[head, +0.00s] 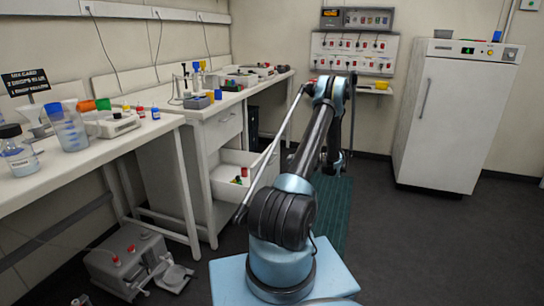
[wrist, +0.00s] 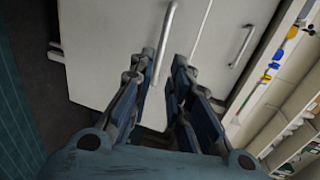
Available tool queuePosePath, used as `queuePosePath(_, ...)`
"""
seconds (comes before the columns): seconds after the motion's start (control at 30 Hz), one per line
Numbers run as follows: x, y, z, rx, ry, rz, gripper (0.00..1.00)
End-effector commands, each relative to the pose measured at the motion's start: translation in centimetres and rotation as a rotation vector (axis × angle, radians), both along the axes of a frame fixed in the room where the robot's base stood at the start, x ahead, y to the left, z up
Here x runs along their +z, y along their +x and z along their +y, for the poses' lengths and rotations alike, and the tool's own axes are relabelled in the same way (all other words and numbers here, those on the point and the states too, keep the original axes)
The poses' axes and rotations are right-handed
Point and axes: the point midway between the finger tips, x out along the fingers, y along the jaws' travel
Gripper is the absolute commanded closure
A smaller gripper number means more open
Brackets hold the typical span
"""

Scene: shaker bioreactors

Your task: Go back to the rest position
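My gripper (wrist: 163,66) shows in the wrist view with its two dark blue fingers apart and nothing between them. White cabinet fronts (wrist: 105,65) with metal handles lie beyond the fingertips; I cannot tell the distance. In the head view my arm rises from its light blue base, bends at the top and comes down on the far side. The gripper end is mostly hidden behind the arm links there.
An open drawer (head: 225,188) with small coloured items juts out left of my arm. Benches (head: 150,135) with labware line the left wall. A device (head: 130,262) sits on the floor at lower left. A white fridge (head: 455,120) stands at right. The right floor is clear.

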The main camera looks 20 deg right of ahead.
Motion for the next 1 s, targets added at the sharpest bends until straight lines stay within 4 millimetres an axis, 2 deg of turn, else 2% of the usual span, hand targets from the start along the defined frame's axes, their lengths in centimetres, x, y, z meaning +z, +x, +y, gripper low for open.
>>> queuePosePath(0.13, 0.3, 0.1, 0.3, 0.002, -0.004, 0.003, 0.83)
queuePosePath(0.27, 1.9, 0.3, 1.5, 0.013, -0.026, 0.021, 0.83)
queuePosePath(0.67, 10.1, -0.3, 8.4, 0.068, -0.164, 0.113, 0.83)
queuePosePath(1.0, 15.9, -3.3, 14.6, 0.117, -0.295, 0.181, 0.83)
